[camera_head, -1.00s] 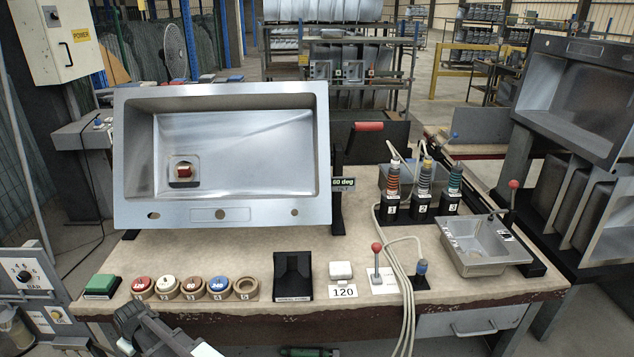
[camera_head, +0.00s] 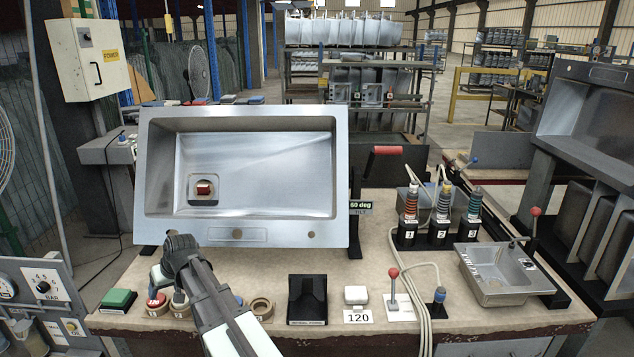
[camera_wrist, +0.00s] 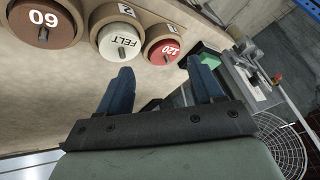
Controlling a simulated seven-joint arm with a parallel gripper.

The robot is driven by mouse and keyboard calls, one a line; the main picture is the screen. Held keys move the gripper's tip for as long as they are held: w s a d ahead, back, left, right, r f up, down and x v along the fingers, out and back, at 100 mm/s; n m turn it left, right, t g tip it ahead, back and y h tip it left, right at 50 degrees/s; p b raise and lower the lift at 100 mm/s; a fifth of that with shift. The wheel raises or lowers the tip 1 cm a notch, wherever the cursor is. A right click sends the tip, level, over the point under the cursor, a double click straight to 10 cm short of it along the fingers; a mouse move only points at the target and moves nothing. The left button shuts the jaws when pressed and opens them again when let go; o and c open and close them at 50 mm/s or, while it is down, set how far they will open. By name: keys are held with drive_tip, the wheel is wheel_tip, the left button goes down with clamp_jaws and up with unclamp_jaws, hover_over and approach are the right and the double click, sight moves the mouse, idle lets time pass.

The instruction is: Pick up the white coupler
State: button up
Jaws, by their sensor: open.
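The white coupler appears to be the round white piece marked FELT (camera_wrist: 120,42), with a dark stud in its middle. It sits in a tan ring holder labelled 2, between a red 120 piece (camera_wrist: 165,50) and a brown 60 piece (camera_wrist: 45,22). In the head view my arm partly covers the white piece (camera_head: 180,298). My gripper (camera_wrist: 161,78) is open and empty, its blue fingers spread. It is above the left part of the bench, near the row of holders and apart from the white piece. In the head view its fingertips are hard to make out.
A tilted steel sink (camera_head: 240,235) stands behind the row. Hoses and numbered tools (camera_head: 438,230) stand farther right.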

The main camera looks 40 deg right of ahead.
drive_tip(key=s+d+r+m+t+h, duration=0.1)
drive_tip(key=s+d+r+m, duration=0.2)
drive_tip(key=s+d+r, duration=1.35)
drive_tip(key=s+d+r+m+h, duration=0.15)
drive_tip(key=s+d+r, duration=0.55)
drive_tip(key=d, duration=1.9)
drive_tip(key=s+d+r+m+t, duration=0.1)
drive_tip(key=s+d+r+m, duration=0.45)
drive_tip(key=d+r, duration=1.3)
drive_tip(key=n+g+h, duration=0.2)
drive_tip(key=n+g, duration=0.2)
drive_tip(key=n, duration=0.1)
hover_over(415, 182)
drive_tip(key=s+a, duration=0.2)
drive_tip(key=s, duration=0.2)
wheel_tip(415, 182, down, 15)
drive_tip(key=x, duration=1.3)
drive_tip(key=shift+w+d+f, duration=0.1)
drive_tip(key=shift+w+f, duration=0.05)
drive_tip(key=shift+f, duration=0.2)
drive_tip(key=c, duration=1.1)
drive_tip(key=shift+r, duration=5.05)
